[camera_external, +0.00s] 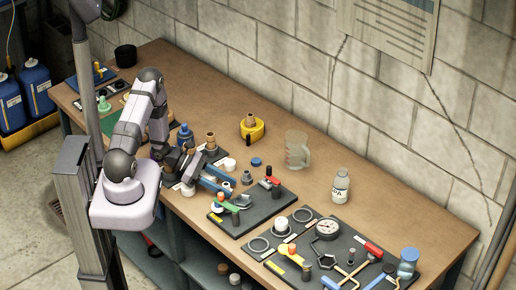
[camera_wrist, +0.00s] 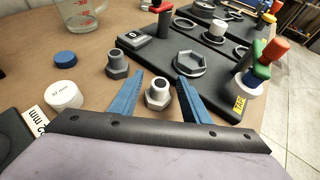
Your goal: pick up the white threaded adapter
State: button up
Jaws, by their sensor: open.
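The white threaded adapter (camera_wrist: 158,92), with a hex base and a dark bore, stands upright on the bench in the wrist view. My gripper (camera_wrist: 160,80) is open, with one blue finger on each side of the adapter. A gap shows between the adapter and each finger, and the jaws hold nothing. In the external view my gripper (camera_external: 227,183) is low over the bench, left of the black tool board; I cannot make out the adapter clearly there.
A grey hex adapter (camera_wrist: 117,65) stands just beyond the left finger. A white cap (camera_wrist: 65,95) and blue cap (camera_wrist: 64,58) lie to the left. The black board (camera_wrist: 150,50) with fittings lies ahead. A beaker (camera_external: 297,150) and bottle (camera_external: 340,186) stand farther back.

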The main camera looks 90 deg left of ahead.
aim_at(226, 184)
jog(key=shift+w+f, duration=0.15)
jog(key=shift+w, duration=0.05)
grip_shut()
dwell(0.3)
jog(key=shift+r+b, duration=0.9)
jog(key=shift+r, duration=4.1)
